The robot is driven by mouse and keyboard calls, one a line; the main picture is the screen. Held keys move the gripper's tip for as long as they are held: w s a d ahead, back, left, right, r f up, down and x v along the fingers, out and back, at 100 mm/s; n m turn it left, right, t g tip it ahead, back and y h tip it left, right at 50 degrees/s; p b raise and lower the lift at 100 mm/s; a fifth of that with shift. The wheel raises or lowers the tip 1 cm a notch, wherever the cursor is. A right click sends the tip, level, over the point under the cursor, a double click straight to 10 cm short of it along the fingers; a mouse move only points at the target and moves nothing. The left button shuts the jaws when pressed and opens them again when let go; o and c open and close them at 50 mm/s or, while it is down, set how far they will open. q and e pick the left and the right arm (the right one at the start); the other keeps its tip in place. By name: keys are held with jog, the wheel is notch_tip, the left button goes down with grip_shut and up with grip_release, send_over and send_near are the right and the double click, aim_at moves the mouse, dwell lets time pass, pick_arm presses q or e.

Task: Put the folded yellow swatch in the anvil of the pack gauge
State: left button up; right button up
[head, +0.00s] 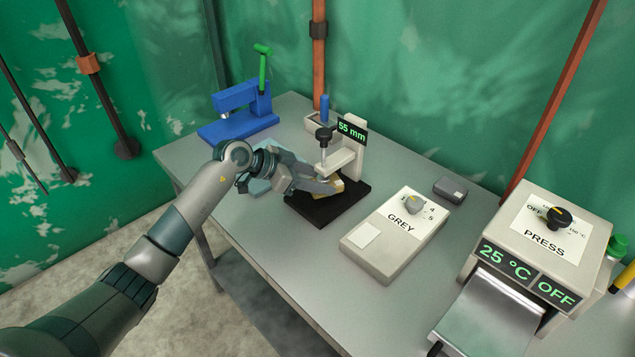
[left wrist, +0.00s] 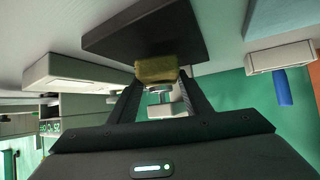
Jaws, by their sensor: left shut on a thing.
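The pack gauge (head: 357,157) stands mid-table, with a cream frame, a dark knob on top and a display reading 55 mm, on a black base (head: 322,210). My left gripper (head: 330,187) is shut on the folded yellow swatch (left wrist: 157,69) and holds it at the front of the gauge, low over the black base. In the head view the fingers partly cover the swatch. In the left wrist view the swatch sits between the fingertips (left wrist: 158,80), with the base (left wrist: 145,30) close by. I cannot tell whether the swatch touches the anvil. My right gripper is not in view.
A grey dial box (head: 395,235) stands right of the gauge, with the press (head: 540,245) further right. A small dark box (head: 450,189) lies behind. A blue device (head: 238,113) is at the back left. A light blue thing (head: 260,185) lies beside my gripper.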

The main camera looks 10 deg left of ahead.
pick_arm(q)
jog(key=shift+a+f, duration=0.1)
jog(key=shift+f, duration=0.5)
jog(key=shift+s+f, duration=0.1)
jog(key=shift+f, duration=0.1)
jog(key=o, duration=1.1)
jog(key=shift+a+f, duration=0.1)
jog(key=shift+o, duration=0.2)
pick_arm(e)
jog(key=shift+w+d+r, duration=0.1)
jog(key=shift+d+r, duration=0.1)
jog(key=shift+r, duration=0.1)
